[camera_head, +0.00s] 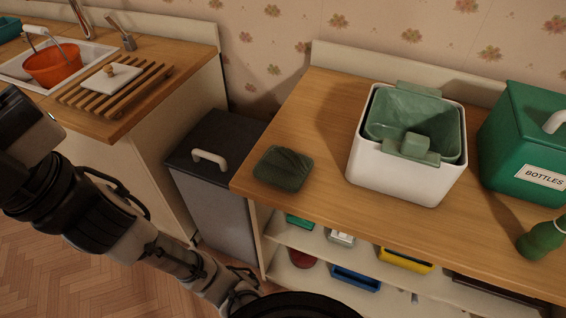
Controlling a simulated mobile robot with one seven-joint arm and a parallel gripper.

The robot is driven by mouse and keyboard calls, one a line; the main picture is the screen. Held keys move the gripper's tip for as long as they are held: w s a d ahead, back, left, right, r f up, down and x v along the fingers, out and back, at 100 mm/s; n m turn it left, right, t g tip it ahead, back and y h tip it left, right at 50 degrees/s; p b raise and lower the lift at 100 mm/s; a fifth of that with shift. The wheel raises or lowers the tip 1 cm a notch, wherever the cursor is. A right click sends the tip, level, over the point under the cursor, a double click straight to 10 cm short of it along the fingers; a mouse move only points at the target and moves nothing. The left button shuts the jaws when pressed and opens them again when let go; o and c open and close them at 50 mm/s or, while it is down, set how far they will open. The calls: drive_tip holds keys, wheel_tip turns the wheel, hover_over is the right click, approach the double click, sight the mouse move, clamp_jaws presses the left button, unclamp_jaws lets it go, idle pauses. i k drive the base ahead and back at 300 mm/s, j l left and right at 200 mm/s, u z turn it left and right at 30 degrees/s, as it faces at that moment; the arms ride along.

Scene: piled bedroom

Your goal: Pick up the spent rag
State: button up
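A dark green, folded, roughly square cloth (283,168), which looks like the rag, lies flat near the left front corner of the right-hand wooden counter (322,125). Nothing touches or covers it. My arm reaches from the bottom of the view up to the left edge, well left of the cloth and apart from it. The fingers of my gripper are not visible, so its opening does not show.
Right of the cloth stands a white bin (400,180) with a green insert (392,112). Beyond are a green BOTTLES box (518,150) and green bottle (541,240). A grey lidded bin (213,205) stands between the counters. Shelves below hold several items.

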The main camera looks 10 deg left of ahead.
sight(284, 168)
drive_tip(key=k+l+u, duration=0.15)
drive_tip(key=k+l, duration=0.6)
drive_tip(key=i, duration=0.9)
